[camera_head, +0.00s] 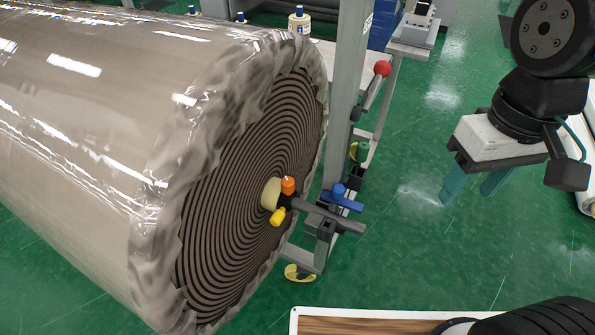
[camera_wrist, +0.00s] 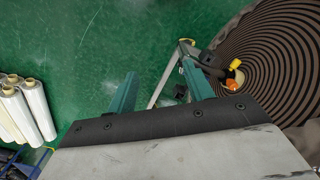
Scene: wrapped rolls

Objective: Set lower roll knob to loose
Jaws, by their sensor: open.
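A large plastic-wrapped roll (camera_head: 80,110) with a dark spiral end face lies at the left of the head view. At its pale core (camera_head: 270,193) sit an orange knob (camera_head: 288,186) and a yellow knob (camera_head: 278,216). A blue handle (camera_head: 342,197) is on the stand bracket beside them. The wrist view shows the orange knob (camera_wrist: 232,86) and yellow knob (camera_wrist: 235,64) at the right. I cannot tell which is the lower roll knob or its setting. My gripper (camera_head: 468,194) is open and empty, with teal fingers (camera_wrist: 158,70) pointing down, right of the knobs and apart from them.
A grey metal stand (camera_head: 348,90) with a red ball lever (camera_head: 383,68) rises beside the roll. A white-rimmed board (camera_head: 350,312) is at the bottom. Several white wrapped rolls (camera_wrist: 35,108) stand at the left of the wrist view. Green floor between the stand and my gripper is clear.

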